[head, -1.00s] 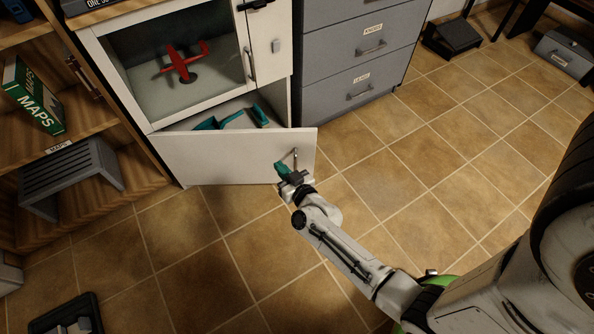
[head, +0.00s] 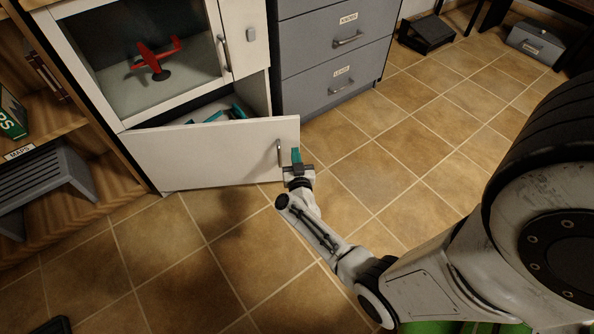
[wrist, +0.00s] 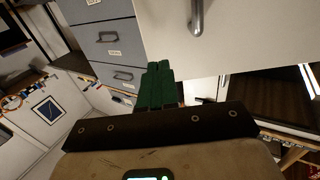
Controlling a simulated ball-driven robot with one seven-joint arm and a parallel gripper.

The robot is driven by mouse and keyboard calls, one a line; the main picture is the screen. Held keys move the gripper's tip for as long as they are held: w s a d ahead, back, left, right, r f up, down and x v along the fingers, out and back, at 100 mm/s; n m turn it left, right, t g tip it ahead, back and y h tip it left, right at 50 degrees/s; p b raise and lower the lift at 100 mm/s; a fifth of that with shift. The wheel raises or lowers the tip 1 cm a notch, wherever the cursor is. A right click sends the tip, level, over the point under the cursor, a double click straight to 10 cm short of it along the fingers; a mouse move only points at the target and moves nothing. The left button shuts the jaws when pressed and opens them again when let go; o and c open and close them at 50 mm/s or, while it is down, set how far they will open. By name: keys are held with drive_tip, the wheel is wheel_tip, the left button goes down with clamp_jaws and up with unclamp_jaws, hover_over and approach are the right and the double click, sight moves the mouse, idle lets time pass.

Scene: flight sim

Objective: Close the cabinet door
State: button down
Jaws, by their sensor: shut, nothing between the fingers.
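The white cabinet door (head: 210,158) is the lower door of the white cabinet and stands partly open, its right edge swung out from the cabinet body. Its metal handle (head: 279,152) is near that free edge. Teal-green items (head: 215,116) show inside the compartment behind it. My gripper (head: 296,155) has green fingers, shut and empty, near the free edge just right of the handle. In the wrist view the shut fingers (wrist: 156,85) point toward the door (wrist: 250,40), with the handle (wrist: 196,18) ahead and to the right. I cannot tell whether the fingers touch the door.
A grey drawer cabinet (head: 335,60) stands right of the white cabinet. A shelf with a grey slatted rack (head: 45,185) is at left. A red model plane (head: 155,60) sits in the upper compartment. The tiled floor (head: 390,180) at right is clear.

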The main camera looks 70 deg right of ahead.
sight(293, 134)
drive_tip(key=b+x, duration=0.2)
drive_tip(key=x, duration=0.3)
drive_tip(key=shift+d+f, duration=0.15)
drive_tip(key=shift+w+d+b, duration=0.3)
drive_tip(key=shift+d+b, duration=0.05)
drive_tip(key=shift+d, duration=0.05)
